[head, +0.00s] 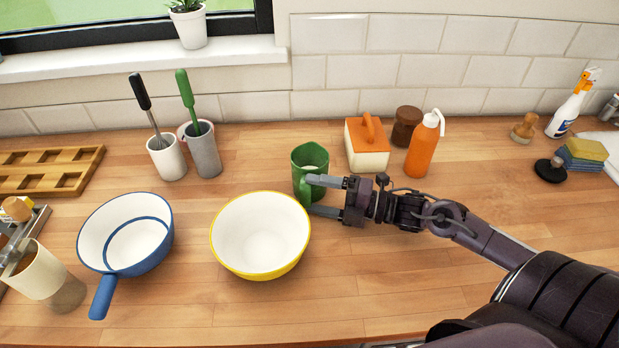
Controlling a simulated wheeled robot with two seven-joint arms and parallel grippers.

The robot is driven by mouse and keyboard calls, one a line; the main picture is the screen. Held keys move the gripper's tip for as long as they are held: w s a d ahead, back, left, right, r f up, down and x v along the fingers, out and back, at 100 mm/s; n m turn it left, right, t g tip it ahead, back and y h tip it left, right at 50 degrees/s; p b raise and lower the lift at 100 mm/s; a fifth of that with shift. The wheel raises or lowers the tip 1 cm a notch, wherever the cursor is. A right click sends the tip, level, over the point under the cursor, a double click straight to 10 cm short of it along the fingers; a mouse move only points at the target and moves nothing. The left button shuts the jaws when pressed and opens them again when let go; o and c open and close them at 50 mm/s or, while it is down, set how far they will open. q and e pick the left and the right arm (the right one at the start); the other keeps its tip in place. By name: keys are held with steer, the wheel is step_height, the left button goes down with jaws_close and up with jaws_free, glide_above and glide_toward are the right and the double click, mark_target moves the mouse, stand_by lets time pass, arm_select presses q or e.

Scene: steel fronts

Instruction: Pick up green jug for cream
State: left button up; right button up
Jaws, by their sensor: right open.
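The green jug (309,157) stands upright on the wooden counter, behind and to the right of the yellow-rimmed bowl. The upper finger overlaps the jug's lower right part, and the lower finger is in front of the jug near the bowl's rim. The jug's handle seems to be between the fingers. I cannot tell whether either finger touches the jug. My left gripper is not in view.
A yellow-rimmed bowl (260,235) stands close to the gripper, with a blue pan (127,234) farther left. An orange-lidded box (367,147), a brown jar (406,126) and an orange bottle (422,147) stand right of the jug. Utensil cups (204,152) stand left. The front right counter is clear.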

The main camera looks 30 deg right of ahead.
mark_target(295, 191)
steer(key=shift+p+x, duration=0.4)
steer(key=shift+x, duration=2.4)
steer(key=c, duration=0.9)
steer(key=shift+d, duration=0.1)
steer(key=shift+c, duration=0.7)
steer(key=shift+r, duration=0.25)
